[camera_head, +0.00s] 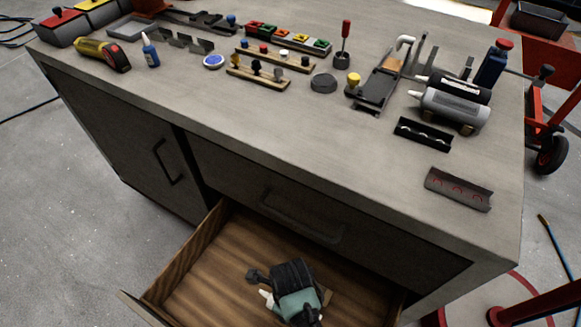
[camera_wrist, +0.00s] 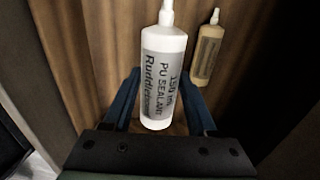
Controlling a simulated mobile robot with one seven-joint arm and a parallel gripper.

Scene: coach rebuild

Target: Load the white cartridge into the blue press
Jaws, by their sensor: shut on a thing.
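The white cartridge (camera_wrist: 164,85) has a white nozzle and a printed grey label reading "PU SEALANT". It lies between the dark blue fingers of my gripper (camera_wrist: 160,92) in the wrist view. The fingers are shut on its sides, over the drawer's wooden floor. In the head view my gripper (camera_head: 294,292) is inside the open drawer (camera_head: 205,268), and a white nozzle (camera_head: 267,298) shows at its left side. Most of the cartridge is hidden there by my gripper. I cannot pick out a blue press with certainty in either view.
A tan cartridge (camera_wrist: 207,52) lies in the drawer to the right of the white one. The drawer walls are close around my gripper. The bench's front middle is clear.

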